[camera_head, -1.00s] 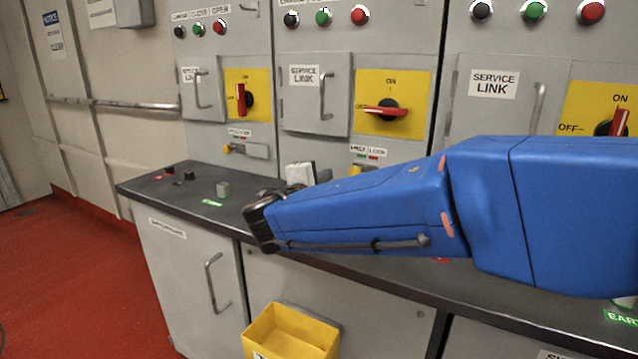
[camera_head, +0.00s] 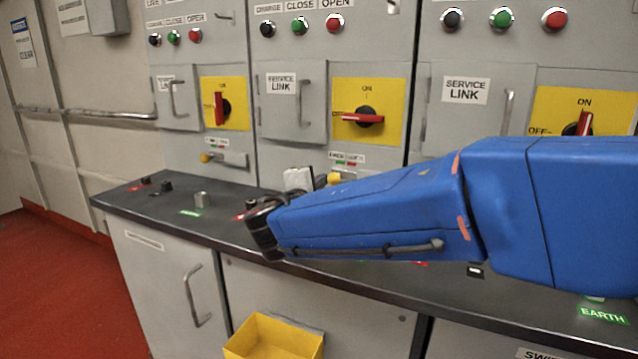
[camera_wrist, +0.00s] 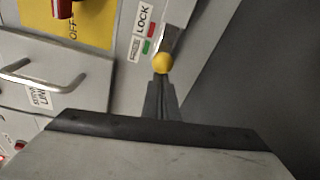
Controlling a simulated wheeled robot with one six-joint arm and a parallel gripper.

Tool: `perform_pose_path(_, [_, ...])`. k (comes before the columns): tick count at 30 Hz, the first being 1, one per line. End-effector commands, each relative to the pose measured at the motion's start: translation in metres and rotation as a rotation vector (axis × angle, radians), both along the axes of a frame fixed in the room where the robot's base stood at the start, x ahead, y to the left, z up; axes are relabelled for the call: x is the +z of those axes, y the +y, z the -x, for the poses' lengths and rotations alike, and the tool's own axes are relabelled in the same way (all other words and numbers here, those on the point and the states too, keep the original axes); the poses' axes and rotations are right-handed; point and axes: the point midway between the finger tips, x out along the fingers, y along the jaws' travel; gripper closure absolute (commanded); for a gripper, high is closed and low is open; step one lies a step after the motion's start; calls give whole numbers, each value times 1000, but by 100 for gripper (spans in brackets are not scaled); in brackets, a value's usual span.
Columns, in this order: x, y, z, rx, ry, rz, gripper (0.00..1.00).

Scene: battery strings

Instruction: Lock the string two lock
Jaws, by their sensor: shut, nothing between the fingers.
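The lock of the middle panel has a yellow knob (camera_head: 334,178) under a small label with green and red marks, partly hidden by my arm. In the wrist view the yellow knob (camera_wrist: 163,63) sits at the end of a metal bar (camera_wrist: 171,40), beside the LOCK label (camera_wrist: 144,20). My gripper (camera_wrist: 162,82) is shut and empty, with its fingertips right at the knob; I cannot tell whether they touch it. In the head view my blue arm hides the fingers. The middle red switch handle (camera_head: 362,118) lies level, toward OFF.
The left panel has its own yellow-ended lock (camera_head: 207,157) and an upright red handle (camera_head: 219,108). A dark counter (camera_head: 140,206) with small knobs runs below the panels, under my arm. A yellow bin (camera_head: 275,338) hangs on the cabinet front. Red floor is clear at left.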

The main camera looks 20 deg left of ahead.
Motion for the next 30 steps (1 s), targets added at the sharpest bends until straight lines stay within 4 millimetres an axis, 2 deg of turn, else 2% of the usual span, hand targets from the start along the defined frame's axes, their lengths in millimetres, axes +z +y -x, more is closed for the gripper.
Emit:
perform_pose_path(9, [1,-32,2,-1,0,0,100])
perform_pose_path(12, [1,-36,3,-1,0,0,100])
perform_pose_path(23, [0,-36,1,-4,-1,-1,100])
perform_pose_path(30, [-6,-20,-10,-6,0,0,100])
